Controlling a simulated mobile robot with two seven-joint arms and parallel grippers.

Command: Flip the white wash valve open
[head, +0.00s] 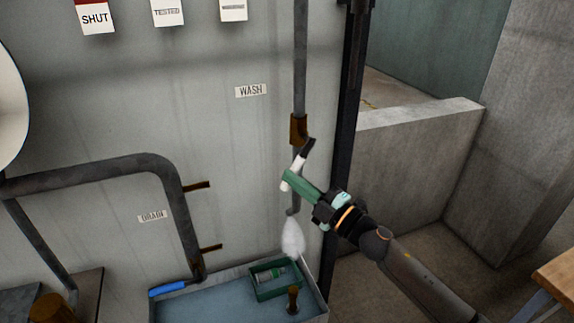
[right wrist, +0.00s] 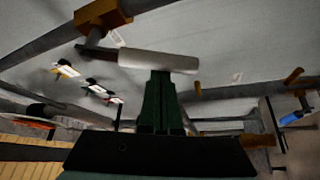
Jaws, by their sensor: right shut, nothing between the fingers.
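The white wash valve handle (head: 298,166) slants down and left from a dark stub beside the brass valve body (head: 298,128) on the vertical pipe, near the WASH label (head: 250,91). A white plume (head: 292,238) shows below the pipe's spout. My right gripper (head: 289,179) is shut, with its green fingers at the handle's lower end. In the right wrist view the white handle (right wrist: 158,61) lies across the tips of the shut fingers (right wrist: 161,90), with the brass body (right wrist: 103,15) beyond. Whether they touch is unclear. My left gripper is out of view.
A basin (head: 215,303) with a green tray (head: 275,281) stands below the spout. A dark post (head: 345,130) and a concrete wall (head: 405,165) stand at right.

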